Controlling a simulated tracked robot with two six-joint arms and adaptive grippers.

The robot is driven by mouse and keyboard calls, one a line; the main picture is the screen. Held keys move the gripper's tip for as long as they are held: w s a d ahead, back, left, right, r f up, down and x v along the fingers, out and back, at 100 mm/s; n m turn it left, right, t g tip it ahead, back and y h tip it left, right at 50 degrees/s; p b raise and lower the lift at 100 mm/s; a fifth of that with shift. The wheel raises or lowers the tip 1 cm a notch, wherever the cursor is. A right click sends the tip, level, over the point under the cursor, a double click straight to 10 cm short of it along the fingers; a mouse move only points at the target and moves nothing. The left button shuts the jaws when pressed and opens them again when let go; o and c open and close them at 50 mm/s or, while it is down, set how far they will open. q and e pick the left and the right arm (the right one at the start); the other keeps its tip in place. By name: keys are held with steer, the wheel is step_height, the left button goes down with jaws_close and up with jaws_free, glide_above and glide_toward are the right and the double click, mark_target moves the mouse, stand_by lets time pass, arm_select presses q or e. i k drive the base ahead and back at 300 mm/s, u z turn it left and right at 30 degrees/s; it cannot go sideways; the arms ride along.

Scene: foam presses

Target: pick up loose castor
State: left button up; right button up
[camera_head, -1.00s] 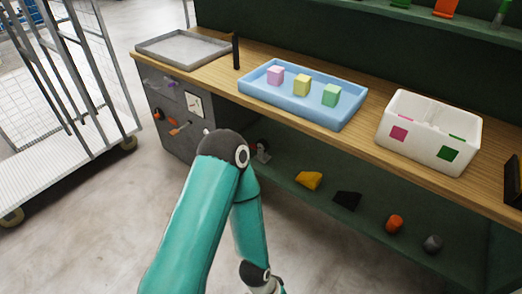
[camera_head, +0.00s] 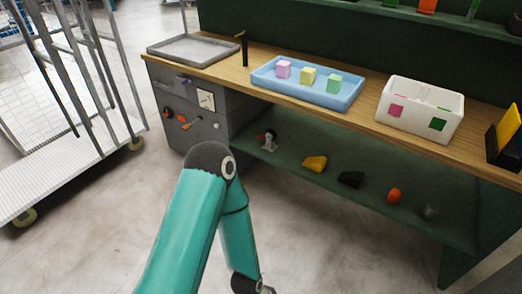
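A small grey-white piece with a dark and reddish part (camera_head: 269,140) stands on the lower green shelf at its left end; it looks like a castor, but it is small and I cannot be sure. A grey knob-like piece (camera_head: 430,211) lies at the shelf's right end, and its kind is also unclear. My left arm comes up from the bottom, bends at the elbow and runs down out of the frame. Its gripper is below the bottom edge. My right gripper is not in view. Nothing touches the pieces on the shelf.
The shelf also holds a yellow block (camera_head: 315,163), a black block (camera_head: 350,179) and an orange piece (camera_head: 395,195). Above, the wooden bench bears a grey tray (camera_head: 160,48), a blue tray (camera_head: 300,94) with cubes and a white bin (camera_head: 408,118). A wire trolley (camera_head: 70,172) stands left.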

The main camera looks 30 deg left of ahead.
mark_target(270, 135)
steer(key=k, duration=0.55)
steer(key=u, duration=0.6)
steer(key=i, duration=0.85)
steer(key=u, duration=0.95)
steer(key=i, duration=1.15)
steer(key=z, duration=0.25)
steer(key=i, duration=0.85)
steer(key=z, duration=0.7)
